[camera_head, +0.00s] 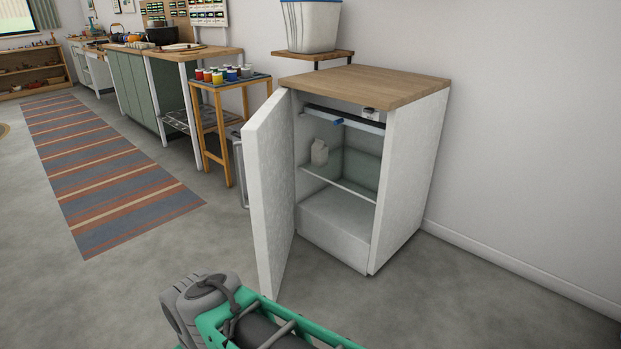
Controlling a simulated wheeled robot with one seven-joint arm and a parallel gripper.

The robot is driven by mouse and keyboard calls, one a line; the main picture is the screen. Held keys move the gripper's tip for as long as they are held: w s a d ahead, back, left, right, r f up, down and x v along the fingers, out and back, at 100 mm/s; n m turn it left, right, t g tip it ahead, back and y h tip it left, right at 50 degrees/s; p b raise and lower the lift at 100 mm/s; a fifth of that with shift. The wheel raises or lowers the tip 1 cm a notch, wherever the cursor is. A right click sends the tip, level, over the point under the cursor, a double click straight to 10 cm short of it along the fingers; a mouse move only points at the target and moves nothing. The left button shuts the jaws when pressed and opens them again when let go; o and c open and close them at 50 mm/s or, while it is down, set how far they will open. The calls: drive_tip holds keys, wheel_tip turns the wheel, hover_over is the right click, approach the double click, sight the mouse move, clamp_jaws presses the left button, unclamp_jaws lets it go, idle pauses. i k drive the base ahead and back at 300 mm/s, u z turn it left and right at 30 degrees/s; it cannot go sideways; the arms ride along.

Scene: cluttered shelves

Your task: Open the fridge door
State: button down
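The fridge (408,180) is a small white cabinet with a wooden top, standing against the right wall. Its white door (268,190) is hinged on the left and stands wide open toward the camera, showing the interior. Inside are a shelf (340,186), a small white carton (319,152) and a blue item (338,121) near the top. Part of my grey and green arm shows at the bottom centre, in front of the fridge and below the door's lower edge. My gripper's fingers cannot be made out.
A wooden stand (213,120) with several colored jars is left of the fridge. A white bin (311,26) sits on a wooden ledge behind it. Green counters (135,90) and a striped rug (105,170) lie further left. The grey floor in front is clear.

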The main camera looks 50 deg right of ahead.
sight(266, 142)
drive_tip(key=z, duration=0.9)
drive_tip(key=i, duration=0.8)
drive_tip(key=u, duration=0.8)
